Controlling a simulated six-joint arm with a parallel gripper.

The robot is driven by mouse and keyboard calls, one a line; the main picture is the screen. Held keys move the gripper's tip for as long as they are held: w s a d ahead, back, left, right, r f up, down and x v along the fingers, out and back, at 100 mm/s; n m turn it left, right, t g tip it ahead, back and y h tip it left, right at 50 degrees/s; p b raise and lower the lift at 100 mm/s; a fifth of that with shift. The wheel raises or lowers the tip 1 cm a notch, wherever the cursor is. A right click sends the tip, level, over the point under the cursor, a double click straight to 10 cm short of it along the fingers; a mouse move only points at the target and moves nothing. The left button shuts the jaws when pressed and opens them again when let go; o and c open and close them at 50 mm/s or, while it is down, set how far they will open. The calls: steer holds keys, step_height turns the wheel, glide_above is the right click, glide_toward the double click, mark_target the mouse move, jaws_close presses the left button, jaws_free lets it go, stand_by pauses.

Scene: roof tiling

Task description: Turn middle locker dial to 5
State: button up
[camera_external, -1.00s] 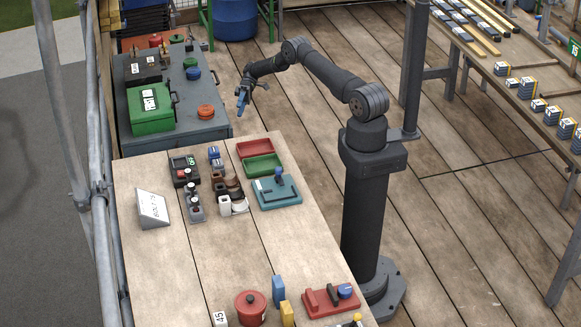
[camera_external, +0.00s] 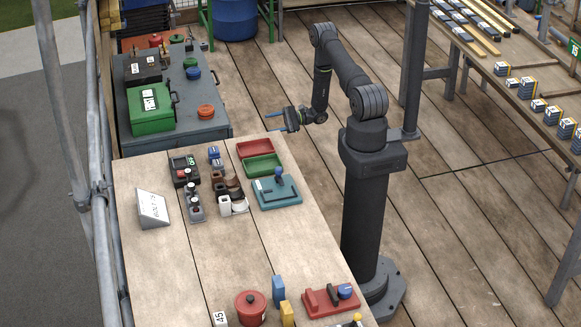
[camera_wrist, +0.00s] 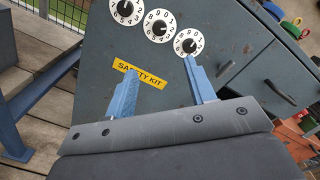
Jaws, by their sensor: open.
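Three round white dials with black numbers and dark centre knobs are on a grey locker face (camera_wrist: 140,95) in the wrist view. The middle dial (camera_wrist: 160,26) sits between the upper-left dial (camera_wrist: 127,10) and the lower-right dial (camera_wrist: 188,42). Its pointer setting is too small to read surely. My gripper (camera_wrist: 159,66) is open and empty, with its two blue fingers toward the dials and apart from them. In the external view my gripper (camera_external: 269,121) is in the air right of the grey cabinet (camera_external: 190,138). The dials are not visible there.
A yellow SAFETY KIT label (camera_wrist: 139,72) is below the dials. Drawers with handles are to their right. In the external view a wooden table (camera_external: 160,270) with coloured trays, a sign and small items stands below my gripper. The floor right of the cabinet is clear.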

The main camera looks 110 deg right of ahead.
steer(key=w, duration=1.6)
steer(key=shift+w+a, duration=0.3)
steer(key=shift+a, duration=0.15)
steer(key=shift+c, duration=0.4)
steer(key=c, duration=0.9)
steer(key=shift+m, duration=0.3)
steer(key=m+h, duration=0.1)
steer(key=m, duration=2.3)
steer(key=shift+a+f+m, duration=0.1)
steer(key=shift+m, duration=0.6)
